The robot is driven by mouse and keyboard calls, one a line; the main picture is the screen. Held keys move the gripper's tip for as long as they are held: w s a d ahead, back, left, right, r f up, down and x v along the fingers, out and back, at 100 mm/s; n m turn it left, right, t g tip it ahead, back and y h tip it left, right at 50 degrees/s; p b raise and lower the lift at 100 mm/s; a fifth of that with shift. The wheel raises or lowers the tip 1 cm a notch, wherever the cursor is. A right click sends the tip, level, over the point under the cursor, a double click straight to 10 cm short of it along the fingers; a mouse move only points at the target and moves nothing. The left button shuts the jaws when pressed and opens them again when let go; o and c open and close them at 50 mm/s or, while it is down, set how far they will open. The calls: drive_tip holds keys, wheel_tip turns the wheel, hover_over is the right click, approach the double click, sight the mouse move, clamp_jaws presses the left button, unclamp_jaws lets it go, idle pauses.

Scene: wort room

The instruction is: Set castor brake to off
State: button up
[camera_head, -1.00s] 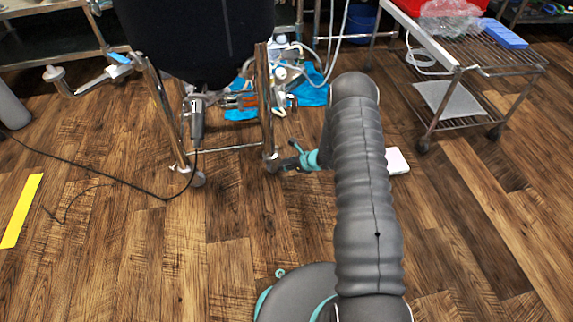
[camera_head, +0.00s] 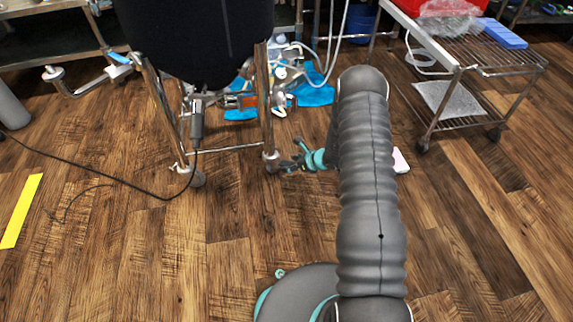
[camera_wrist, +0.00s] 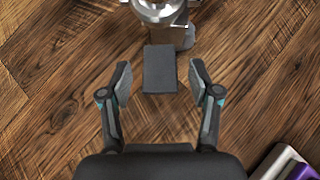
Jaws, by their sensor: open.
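The castor brake lever (camera_wrist: 160,70) is a dark grey flat tab in the wrist view. It sticks out from the silver castor (camera_wrist: 162,10) at the top edge, low over the wooden floor. My gripper (camera_wrist: 160,83) is open, with one fingertip on each side of the lever and a gap on both sides. In the head view my gripper (camera_head: 297,157) is low, just right of the castor (camera_head: 271,161) at the foot of the right-hand metal leg of the black-jacketed vessel (camera_head: 195,35). The lever is too small to make out there.
A black cable (camera_head: 120,185) runs across the floor at left. A wire-shelf cart (camera_head: 470,60) stands at right. A small white item (camera_head: 400,161) lies beside my arm; a white and purple item (camera_wrist: 288,164) shows in the wrist view. The front floor is clear.

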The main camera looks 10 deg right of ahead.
drive_tip(key=v, duration=0.9)
drive_tip(key=shift+r, duration=0.1)
